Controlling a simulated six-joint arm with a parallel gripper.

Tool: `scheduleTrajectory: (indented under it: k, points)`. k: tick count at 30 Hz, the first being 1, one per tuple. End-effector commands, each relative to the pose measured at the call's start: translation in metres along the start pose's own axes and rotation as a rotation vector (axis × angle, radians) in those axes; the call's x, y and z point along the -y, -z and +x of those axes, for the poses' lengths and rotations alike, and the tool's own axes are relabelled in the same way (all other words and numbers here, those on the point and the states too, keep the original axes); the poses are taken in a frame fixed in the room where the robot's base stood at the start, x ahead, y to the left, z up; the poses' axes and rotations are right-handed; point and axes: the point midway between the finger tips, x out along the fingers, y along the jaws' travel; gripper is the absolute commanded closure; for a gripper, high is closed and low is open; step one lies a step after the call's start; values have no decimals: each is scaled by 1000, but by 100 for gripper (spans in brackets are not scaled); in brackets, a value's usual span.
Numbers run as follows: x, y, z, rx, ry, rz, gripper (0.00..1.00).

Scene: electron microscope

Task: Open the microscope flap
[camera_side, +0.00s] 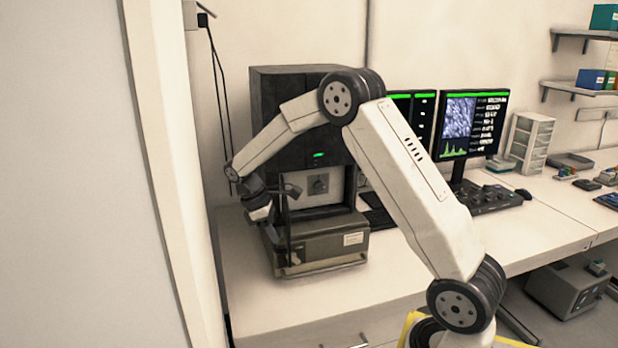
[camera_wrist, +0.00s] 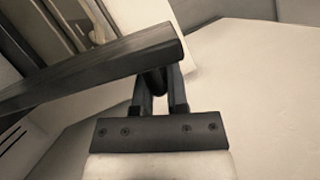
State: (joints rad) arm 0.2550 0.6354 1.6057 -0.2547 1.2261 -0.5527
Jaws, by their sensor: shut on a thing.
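The microscope (camera_side: 293,95) is a tall dark cabinet on the bench with a small green light. A pale panel with a square fitting (camera_side: 318,185) shows in its lower front, above a projecting grey lower section (camera_side: 325,243). My gripper (camera_side: 291,190) is in front of this area, by a thin dark upright bar (camera_side: 288,235). In the wrist view, my gripper (camera_wrist: 159,92) is shut on the end of a dark bar-shaped handle (camera_wrist: 100,72), which runs off to the left. My forearm and wrist partly cover the front, and I cannot tell the flap's exact outline.
Two monitors (camera_side: 472,122) and a control panel (camera_side: 487,200) stand right of the microscope. A white drawer unit (camera_side: 530,140) is farther right. A pale wall edge (camera_side: 172,150) is close on the left. The bench front (camera_side: 300,300) is clear.

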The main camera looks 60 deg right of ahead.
Motion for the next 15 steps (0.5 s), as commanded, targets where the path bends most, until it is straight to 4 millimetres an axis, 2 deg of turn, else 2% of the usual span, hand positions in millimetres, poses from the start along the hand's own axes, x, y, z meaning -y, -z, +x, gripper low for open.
scheduleTrajectory:
  k: [4,13,14,15]
  points:
    - [0,8,-4,-2,12,36,100]
    - [0,8,-4,-2,14,40,100]
    - [0,8,-4,-2,14,40,76]
    - [0,8,-4,-2,14,39,63]
